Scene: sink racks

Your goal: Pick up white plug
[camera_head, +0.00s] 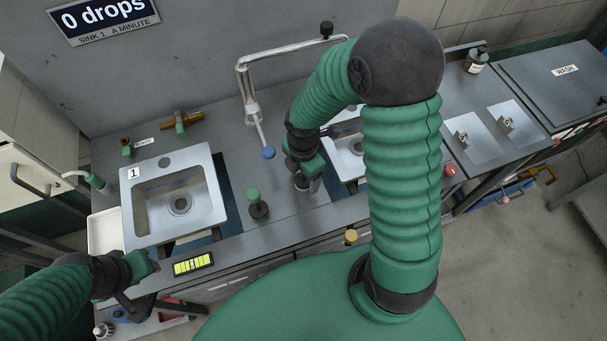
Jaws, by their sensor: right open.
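I cannot clearly make out a white plug; a small dark-based piece (302,184), its top mostly hidden, stands directly under my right gripper. My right gripper (304,171) is open and points down at it over the counter, right of a green-topped plug (256,202). I cannot tell whether the jaws touch the piece. My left gripper (142,272) is low at the left, near the counter's front edge; its jaws are not clear.
Sink 1 (150,228) is at left, with a second sink (346,158) partly behind my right arm. A faucet (251,98) with a blue-tipped lever rises behind. A yellow knob (351,236) and a lit yellow display (193,263) are along the front.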

